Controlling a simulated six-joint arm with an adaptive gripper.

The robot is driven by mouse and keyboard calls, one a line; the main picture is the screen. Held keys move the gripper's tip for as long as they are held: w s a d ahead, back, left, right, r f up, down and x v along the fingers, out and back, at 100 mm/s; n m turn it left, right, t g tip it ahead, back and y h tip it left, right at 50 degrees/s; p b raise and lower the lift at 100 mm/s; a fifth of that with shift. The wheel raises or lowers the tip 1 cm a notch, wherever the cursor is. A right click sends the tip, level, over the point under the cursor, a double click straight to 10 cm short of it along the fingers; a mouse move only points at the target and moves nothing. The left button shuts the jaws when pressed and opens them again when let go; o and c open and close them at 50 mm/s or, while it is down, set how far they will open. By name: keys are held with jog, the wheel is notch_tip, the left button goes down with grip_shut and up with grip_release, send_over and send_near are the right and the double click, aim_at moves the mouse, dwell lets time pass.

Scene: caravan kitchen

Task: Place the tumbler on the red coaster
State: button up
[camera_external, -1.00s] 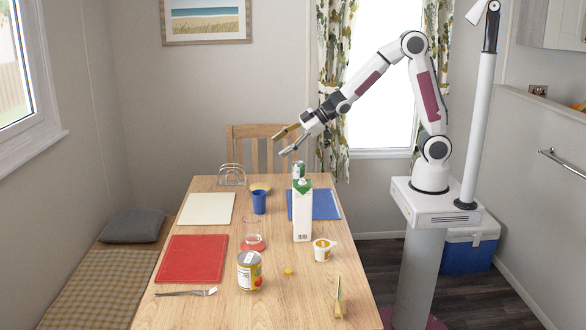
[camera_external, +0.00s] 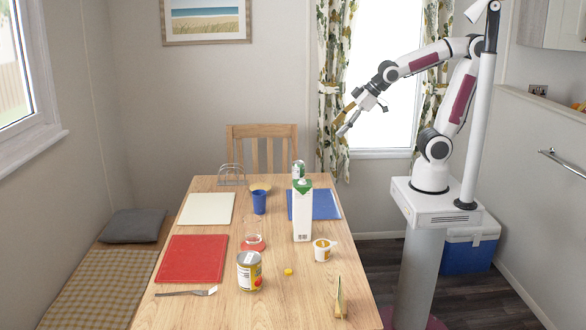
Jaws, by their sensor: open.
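A clear glass tumbler (camera_external: 253,239) is near the middle of the table, at the red coaster (camera_external: 257,248). The coaster shows at its foot; the glass is faint, and I cannot tell whether its base lies wholly on the coaster. A blue cup (camera_external: 259,202) stands upright behind it. My gripper (camera_external: 339,128) is open and empty, high above the table's far right side, well away from the tumbler and the coaster.
A tall carton (camera_external: 302,212) stands right of the tumbler, with a small white tub (camera_external: 322,250) in front. A tin (camera_external: 250,271) stands in front of the coaster. A red mat (camera_external: 192,259) lies left, a blue mat (camera_external: 326,205) behind the carton.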

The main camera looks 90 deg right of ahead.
jog(key=s+a+g, duration=0.1)
jog(key=s+a, duration=0.1)
jog(key=s, duration=0.5)
jog(key=s+a+f+g+y, duration=0.1)
jog(key=s+a, duration=0.1)
jog(key=s, duration=0.5)
jog(key=shift+s+a+f+m+y, duration=0.15)
jog(key=shift+a+m+y, duration=0.15)
jog(key=shift+a+m, duration=0.1)
